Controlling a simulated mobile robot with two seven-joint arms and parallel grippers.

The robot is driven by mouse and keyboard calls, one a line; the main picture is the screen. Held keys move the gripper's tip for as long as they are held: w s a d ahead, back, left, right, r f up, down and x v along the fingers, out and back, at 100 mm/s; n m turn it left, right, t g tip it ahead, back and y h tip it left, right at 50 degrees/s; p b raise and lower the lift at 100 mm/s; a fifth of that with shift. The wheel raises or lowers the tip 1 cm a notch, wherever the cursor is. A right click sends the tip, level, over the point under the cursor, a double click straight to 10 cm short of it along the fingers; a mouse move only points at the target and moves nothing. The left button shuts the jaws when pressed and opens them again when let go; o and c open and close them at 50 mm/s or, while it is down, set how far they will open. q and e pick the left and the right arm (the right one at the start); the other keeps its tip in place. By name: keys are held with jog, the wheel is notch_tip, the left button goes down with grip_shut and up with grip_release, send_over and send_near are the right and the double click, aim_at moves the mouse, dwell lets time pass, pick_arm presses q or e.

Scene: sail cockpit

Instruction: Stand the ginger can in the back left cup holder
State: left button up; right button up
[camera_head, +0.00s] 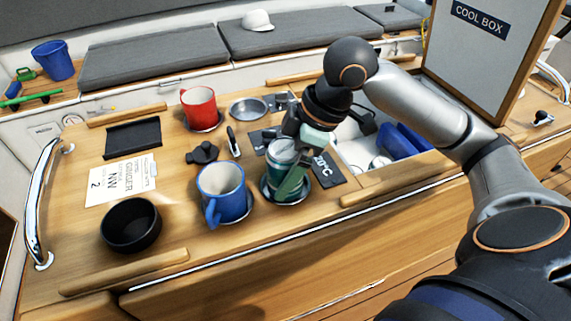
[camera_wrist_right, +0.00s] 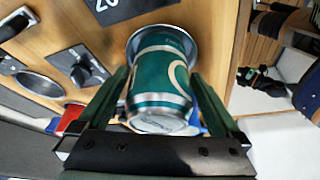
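The teal ginger can (camera_head: 282,152) stands in the front right cup holder (camera_head: 268,195). My right gripper (camera_head: 291,180) is lowered over it, one finger on each side. In the right wrist view the can (camera_wrist_right: 160,85) sits between the two fingers, its silver end toward the camera; I cannot tell whether the fingers press on it. The back left cup holder (camera_head: 207,128) has a red mug (camera_head: 199,106) standing in it. The back right cup holder (camera_head: 248,109) is empty. A blue mug (camera_head: 222,190) stands in the front left one. My left gripper is not in view.
A black bowl (camera_head: 131,224) and a paper card (camera_head: 122,180) lie at the left. A black winch-like fitting (camera_head: 203,153) and a dark handle (camera_head: 233,141) sit between the holders. The open cool box, with its raised lid (camera_head: 485,45), is at the right.

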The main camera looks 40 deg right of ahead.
jog(key=shift+r, duration=0.1)
jog(key=shift+r, duration=0.4)
jog(key=p+v, duration=0.2)
jog(key=v, duration=0.9)
jog(key=shift+r+p, duration=0.35)
jog(key=shift+r, duration=0.05)
jog(key=shift+s+d, duration=0.1)
